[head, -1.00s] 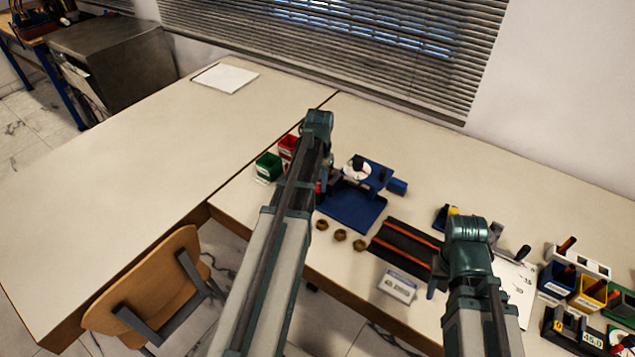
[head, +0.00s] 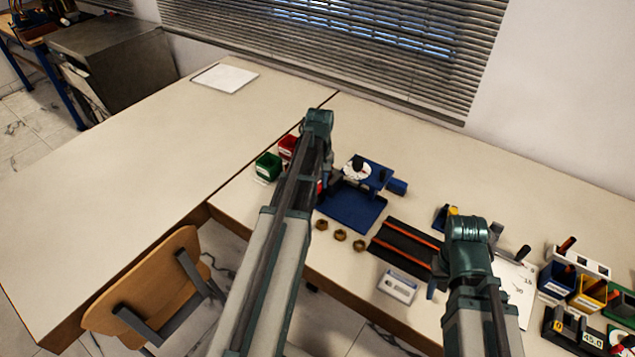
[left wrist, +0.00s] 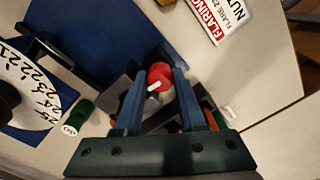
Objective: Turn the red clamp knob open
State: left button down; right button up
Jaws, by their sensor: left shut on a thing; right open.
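The red clamp knob (left wrist: 159,76) with a white pointer mark sits between the two fingers of my left gripper (left wrist: 157,88) in the left wrist view. The fingers are shut on its sides. In the head view my left arm covers most of the left gripper and the knob. The blue gauge rig (head: 350,208) stands beside it, with a white numbered dial (head: 356,170) that also shows in the left wrist view (left wrist: 30,92). My right gripper (head: 437,280) is open and apart from the rig, partly hidden by its own arm.
Green (head: 267,166) and red (head: 287,146) bins stand behind my left arm. Several brass nuts (head: 340,235), a black tray with orange strips (head: 405,245) and a white labelled box (head: 398,286) lie in front. Coloured bins (head: 588,292) crowd the right. The left table is mostly clear.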

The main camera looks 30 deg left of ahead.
pick_arm(q)
jog(key=shift+n, duration=0.8)
